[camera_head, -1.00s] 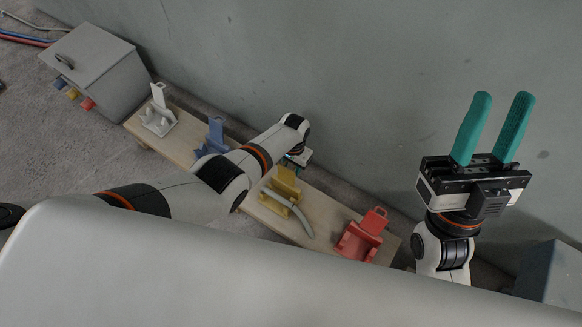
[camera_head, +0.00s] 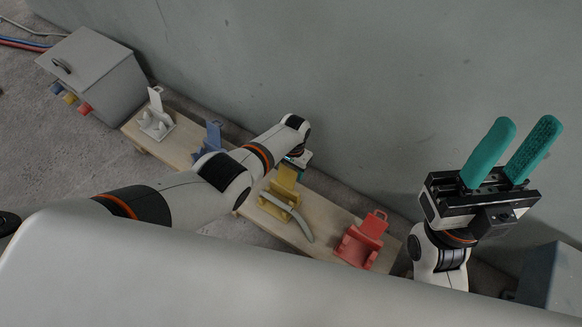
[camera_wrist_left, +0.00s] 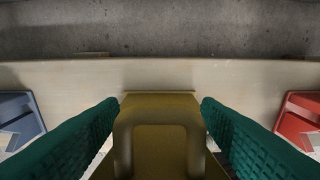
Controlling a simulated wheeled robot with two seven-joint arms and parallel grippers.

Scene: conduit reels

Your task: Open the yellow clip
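The yellow clip (camera_head: 285,196) stands on a wooden bench in the head view, its flap standing up from its base. A grey curved conduit piece (camera_head: 296,222) lies across its base. In the left wrist view the yellow clip (camera_wrist_left: 160,135) shows a loop-shaped handle between the teal fingers of my left gripper (camera_wrist_left: 160,104). The fingers are apart, one on each side, with small gaps showing to the clip. In the head view my left gripper (camera_head: 297,160) is mostly hidden by its wrist, just behind the flap. My right gripper (camera_head: 525,132) is open and empty, raised at the right.
The bench (camera_head: 325,213) also carries a white clip (camera_head: 156,120), a blue clip (camera_head: 210,140) and a red clip (camera_head: 361,242). A grey box (camera_head: 95,75) with coloured sockets stands at the left. A wall rises behind the bench.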

